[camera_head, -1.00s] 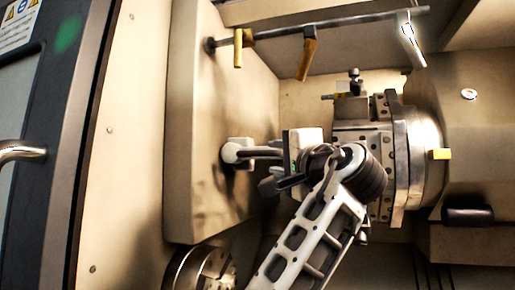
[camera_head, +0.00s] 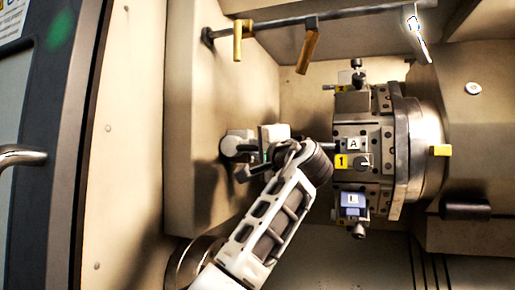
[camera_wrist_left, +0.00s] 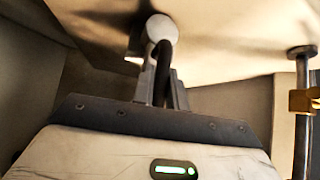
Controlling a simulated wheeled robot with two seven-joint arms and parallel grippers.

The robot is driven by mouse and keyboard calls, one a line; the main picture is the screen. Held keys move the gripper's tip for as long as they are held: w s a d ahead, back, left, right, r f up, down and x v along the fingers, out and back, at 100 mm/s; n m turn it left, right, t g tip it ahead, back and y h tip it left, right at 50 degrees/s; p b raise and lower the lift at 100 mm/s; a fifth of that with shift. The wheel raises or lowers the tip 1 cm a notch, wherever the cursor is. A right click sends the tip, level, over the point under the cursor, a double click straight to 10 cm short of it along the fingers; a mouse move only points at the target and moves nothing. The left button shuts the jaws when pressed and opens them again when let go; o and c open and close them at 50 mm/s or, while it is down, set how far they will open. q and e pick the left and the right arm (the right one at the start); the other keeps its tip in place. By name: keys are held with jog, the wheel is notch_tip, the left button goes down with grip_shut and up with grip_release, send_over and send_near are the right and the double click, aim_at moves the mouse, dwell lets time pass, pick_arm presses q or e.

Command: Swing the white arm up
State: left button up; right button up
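The white arm shows in the head view as a white rounded joint (camera_head: 238,143) on the beige panel at centre left. The left wrist view shows this white joint (camera_wrist_left: 161,28) at the top, with a dark rod (camera_wrist_left: 162,65) running from it down towards my palm. My left gripper (camera_head: 240,160) is beside the joint, reaching left. Its two fingers (camera_wrist_left: 163,82) lie on either side of the rod in the wrist view. I cannot tell whether they press on it. In the head view the gripper hides most of the rod. My right gripper is not in view.
A tool turret (camera_head: 370,150) with labelled tools stands close to the right of my wrist. A round chuck (camera_head: 190,262) is below left. A door handle (camera_head: 22,155) is at far left.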

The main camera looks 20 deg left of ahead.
pick_arm(q)
grip_shut()
notch_tip(320, 180, up, 3)
jog(key=n+g+h, duration=0.1)
jog(key=n, duration=0.1)
jog(key=shift+a+n+g+h, duration=0.1)
jog(key=shift+n+g+h, duration=0.2)
jog(key=shift+g+h, duration=0.1)
jog(key=shift+a+r+n+g+h, duration=0.35)
jog(key=shift+r+n+h, duration=0.15)
jog(key=shift+r, duration=0.1)
jog(key=shift+a+r+n+g+h, duration=0.2)
jog(key=shift+r+n+g+h, duration=0.15)
jog(key=shift+r+n+h, duration=0.2)
jog(key=o, duration=0.6)
grip_release()
